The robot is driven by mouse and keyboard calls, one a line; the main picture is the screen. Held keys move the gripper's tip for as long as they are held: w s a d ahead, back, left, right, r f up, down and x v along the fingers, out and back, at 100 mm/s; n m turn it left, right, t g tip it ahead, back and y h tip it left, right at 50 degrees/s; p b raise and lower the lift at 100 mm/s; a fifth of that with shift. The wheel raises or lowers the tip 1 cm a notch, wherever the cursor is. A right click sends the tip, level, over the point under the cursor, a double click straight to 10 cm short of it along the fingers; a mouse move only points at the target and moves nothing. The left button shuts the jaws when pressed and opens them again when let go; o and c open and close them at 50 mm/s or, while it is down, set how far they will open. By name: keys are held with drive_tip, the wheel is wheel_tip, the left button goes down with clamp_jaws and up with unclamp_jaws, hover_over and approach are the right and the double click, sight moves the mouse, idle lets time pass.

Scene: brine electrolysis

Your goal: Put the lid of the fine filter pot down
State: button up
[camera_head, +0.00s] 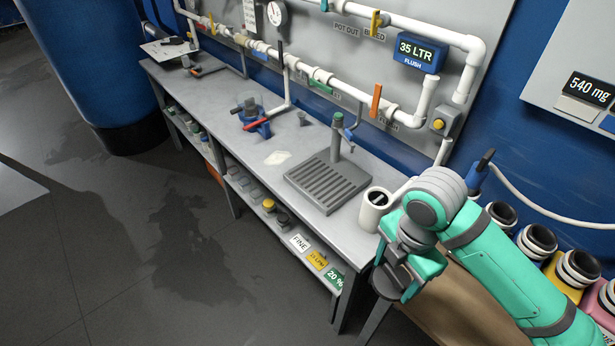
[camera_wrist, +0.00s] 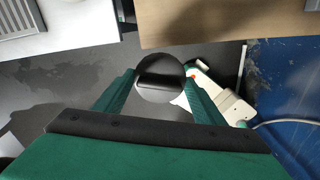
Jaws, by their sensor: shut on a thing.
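My gripper (camera_head: 402,268) is shut on a dark round lid (camera_wrist: 160,70), held by its bar-shaped grip between the two fingers. In the head view part of the lid (camera_head: 384,286) shows under the fingers; the rest is hidden. The lid hangs in the air by the bench's right end, over the gap before the brown surface. A white cylindrical pot (camera_head: 376,206) with a dark top stands upright on the bench, just left of my gripper. I cannot tell whether it is the fine filter pot. A "FINE" label (camera_head: 300,243) is on the shelf edge below.
The grey bench (camera_head: 243,160) has a ribbed drain tray (camera_head: 327,182) with a tap and a blue stand (camera_head: 256,122). A brown surface (camera_head: 447,308) is beside my gripper. Several dark-mouthed containers (camera_head: 537,238) stand at the right. Bare bench lies left of the tray.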

drive_tip(key=w+a+f+m, duration=1.8)
drive_tip(key=w+a+m, duration=0.1)
drive_tip(key=shift+w+f+m, duration=0.15)
drive_tip(key=shift+f+m, duration=0.15)
drive_tip(key=shift+f, duration=0.1)
